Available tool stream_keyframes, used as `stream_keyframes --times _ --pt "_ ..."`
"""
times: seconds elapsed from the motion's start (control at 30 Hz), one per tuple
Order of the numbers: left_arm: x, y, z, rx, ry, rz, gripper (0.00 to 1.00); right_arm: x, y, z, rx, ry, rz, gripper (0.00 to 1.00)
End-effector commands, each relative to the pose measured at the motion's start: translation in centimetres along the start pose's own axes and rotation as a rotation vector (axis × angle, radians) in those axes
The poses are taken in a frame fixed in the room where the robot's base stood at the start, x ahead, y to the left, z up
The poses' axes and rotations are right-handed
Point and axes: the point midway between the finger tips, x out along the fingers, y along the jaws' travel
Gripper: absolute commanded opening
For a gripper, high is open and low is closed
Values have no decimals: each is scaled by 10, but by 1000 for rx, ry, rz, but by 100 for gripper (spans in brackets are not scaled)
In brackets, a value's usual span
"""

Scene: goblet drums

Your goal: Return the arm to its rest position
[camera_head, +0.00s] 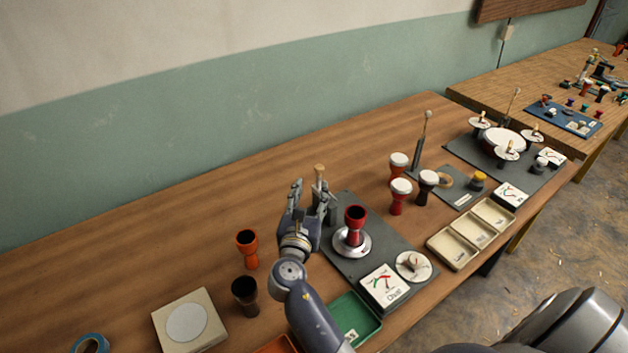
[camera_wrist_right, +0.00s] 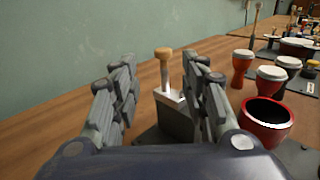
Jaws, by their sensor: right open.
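My right gripper (camera_head: 307,190) is open, above the wooden table, with its fingers pointing up and away in the head view. In the right wrist view the fingers of my right gripper (camera_wrist_right: 160,85) stand apart with nothing gripped. A grey holder (camera_wrist_right: 174,112) with a wooden-knobbed tool (camera_wrist_right: 163,56) shows beyond and between the fingers. A red goblet drum shell (camera_head: 355,222) stands on a round silver base, just right of the gripper; it also shows in the wrist view (camera_wrist_right: 266,118). My left gripper is not in view.
An orange shell (camera_head: 246,248) and a black shell (camera_head: 245,294) stand left of my right arm. A green tray (camera_head: 354,318) lies beside the forearm. Several white-topped drums (camera_head: 400,188) and a cream three-part tray (camera_head: 471,236) are to the right. The table's back left is clear.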

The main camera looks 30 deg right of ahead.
Motion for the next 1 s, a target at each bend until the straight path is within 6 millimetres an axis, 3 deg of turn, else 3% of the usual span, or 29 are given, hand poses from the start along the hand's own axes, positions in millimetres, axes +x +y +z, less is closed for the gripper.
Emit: stream_keyframes --times 0.2,0.7,1.0 --pt "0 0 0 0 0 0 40 -15 0 0 1 0 1 41" --pt "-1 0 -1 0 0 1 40 -15 0 1 1 0 1 41" --pt "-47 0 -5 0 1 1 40 -15 0 48 1 -1 1 41"
